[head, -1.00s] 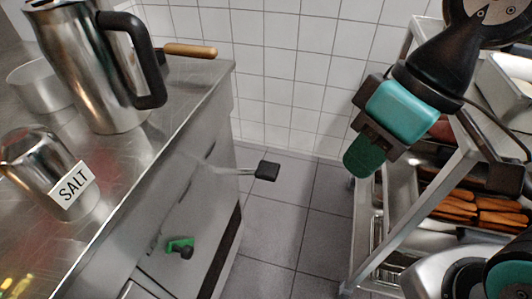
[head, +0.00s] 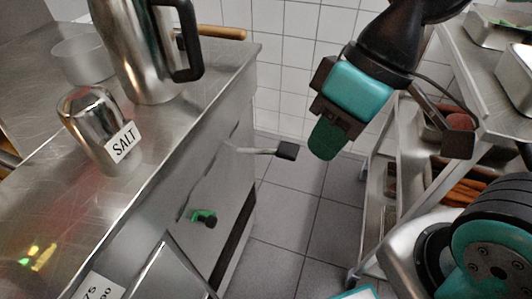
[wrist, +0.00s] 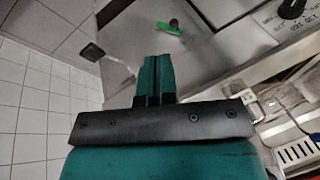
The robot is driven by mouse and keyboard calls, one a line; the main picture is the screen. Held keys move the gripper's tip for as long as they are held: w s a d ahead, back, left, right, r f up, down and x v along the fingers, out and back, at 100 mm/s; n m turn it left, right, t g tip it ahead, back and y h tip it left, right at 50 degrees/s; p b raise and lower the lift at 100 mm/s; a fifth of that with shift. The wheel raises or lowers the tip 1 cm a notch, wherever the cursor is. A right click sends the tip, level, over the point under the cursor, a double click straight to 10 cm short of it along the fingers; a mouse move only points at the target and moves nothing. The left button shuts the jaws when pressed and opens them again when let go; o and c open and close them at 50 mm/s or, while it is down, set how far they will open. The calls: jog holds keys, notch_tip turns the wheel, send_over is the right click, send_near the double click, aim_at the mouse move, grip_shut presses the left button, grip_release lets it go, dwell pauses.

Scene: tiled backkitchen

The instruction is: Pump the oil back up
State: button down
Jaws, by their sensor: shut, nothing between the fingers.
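A metal lever with a black paddle end (head: 286,151) sticks out from the side of the steel cabinet (head: 222,177). The paddle also shows at the left in the wrist view (wrist: 92,52). A green handle with a black knob (head: 204,217) sits lower on the cabinet front, and it shows at the top of the wrist view (wrist: 170,28). My gripper (head: 326,142) is shut and empty, pointing down, to the right of the paddle in the head view and apart from it. Its green fingers (wrist: 154,75) are together in the wrist view.
A steel jug (head: 140,50), a salt shaker (head: 95,125) and a pan (head: 82,62) stand on the counter (head: 45,165). A shelved rack (head: 405,215) stands at the right. Tiled floor (head: 290,205) lies open between them. A white tiled wall (head: 305,75) is behind.

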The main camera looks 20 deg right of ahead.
jog(key=w+m+h+p, duration=0.1)
jog(key=w+m+p, duration=1)
jog(key=w+p, duration=0.25)
jog(key=w+d+f+m+p, duration=0.1)
jog(key=f+m+p, duration=0.2)
jog(key=f+m, duration=0.1)
jog(key=w+d+f+m+h+p, duration=0.1)
jog(key=w+d+f+m+p, duration=0.1)
jog(key=f+m+p, duration=0.1)
jog(key=w+d+f+m+h+p, duration=0.1)
jog(key=w+f+m+p, duration=0.1)
jog(key=f+m+p, duration=0.1)
jog(key=shift+d+f+m, duration=0.35)
jog(key=shift+f+m, duration=0.5)
jog(key=shift+m, duration=0.15)
jog(key=shift+f, duration=0.1)
